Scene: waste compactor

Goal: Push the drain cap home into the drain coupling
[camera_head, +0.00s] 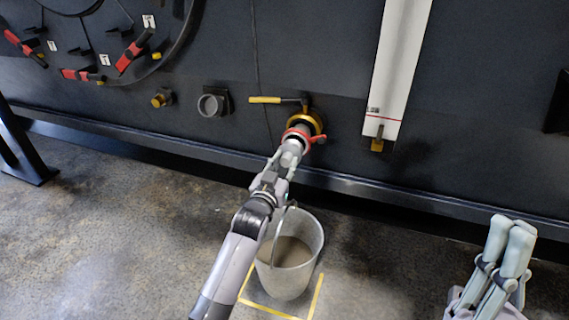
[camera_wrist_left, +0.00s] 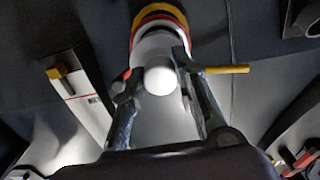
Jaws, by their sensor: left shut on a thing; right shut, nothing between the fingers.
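The gold drain coupling (camera_head: 318,119) sticks out of the dark machine wall in the head view; its gold ring (camera_wrist_left: 160,12) is at the top of the left wrist view. The drain cap (camera_head: 297,134), pale grey with a red band and a red lever at its right, is in line with the coupling at its mouth. In the left wrist view the cap (camera_wrist_left: 158,48) appears against the gold ring; how deep it sits is hidden. My left gripper (camera_head: 290,150) is shut on the cap's near end. My right gripper (camera_head: 514,222) is shut and empty at lower right.
A yellow valve handle (camera_head: 265,100) reaches left just above the coupling. A grey bucket (camera_head: 311,262) stands on the floor below, within yellow floor marks. A grey pipe port (camera_head: 212,103) lies left, and a white gauge panel (camera_head: 398,70) right. A ledge (camera_head: 400,190) runs below.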

